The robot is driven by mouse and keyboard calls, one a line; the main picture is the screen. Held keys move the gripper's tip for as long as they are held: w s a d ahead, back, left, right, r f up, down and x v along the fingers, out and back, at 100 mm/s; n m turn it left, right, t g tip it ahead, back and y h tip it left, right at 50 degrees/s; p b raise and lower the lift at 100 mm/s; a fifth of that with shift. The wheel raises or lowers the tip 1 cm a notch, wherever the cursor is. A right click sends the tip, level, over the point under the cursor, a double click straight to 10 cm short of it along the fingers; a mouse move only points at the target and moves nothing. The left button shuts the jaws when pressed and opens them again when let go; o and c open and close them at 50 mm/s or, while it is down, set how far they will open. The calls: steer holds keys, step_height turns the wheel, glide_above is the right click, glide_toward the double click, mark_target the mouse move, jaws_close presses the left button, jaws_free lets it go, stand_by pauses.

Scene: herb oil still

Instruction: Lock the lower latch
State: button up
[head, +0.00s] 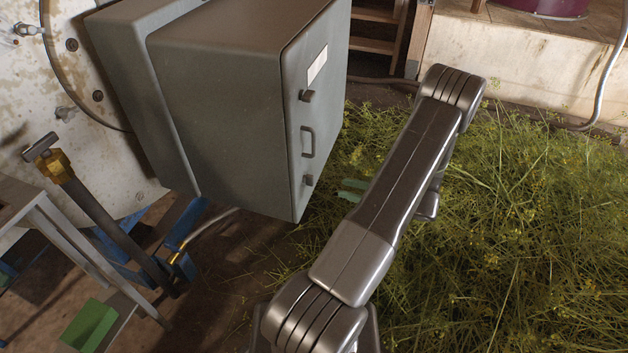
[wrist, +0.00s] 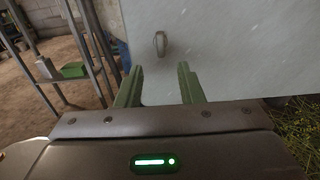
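The grey cabinet (head: 235,110) has a door with an upper latch (head: 308,95), a handle (head: 308,142) and a lower latch (head: 308,180). In the wrist view one small metal latch (wrist: 161,44) stands roughly upright on the pale door (wrist: 230,55); it appears to be the lower one. My gripper (wrist: 160,84) is open and empty, its green fingers apart. The latch shows above and between the fingertips, with no contact visible. In the head view the green fingers (head: 350,190) show partly beside my arm, to the right of the lower latch.
Cut herbs (head: 520,220) cover the floor at the right. A metal rack (head: 75,245) with a green box (head: 90,325) stands at the lower left. A wooden ladder or shelf (head: 378,30) stands behind the cabinet.

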steer(key=x, duration=1)
steer(key=shift+a+b, duration=0.3)
steer(key=shift+w, duration=0.1)
jaws_close()
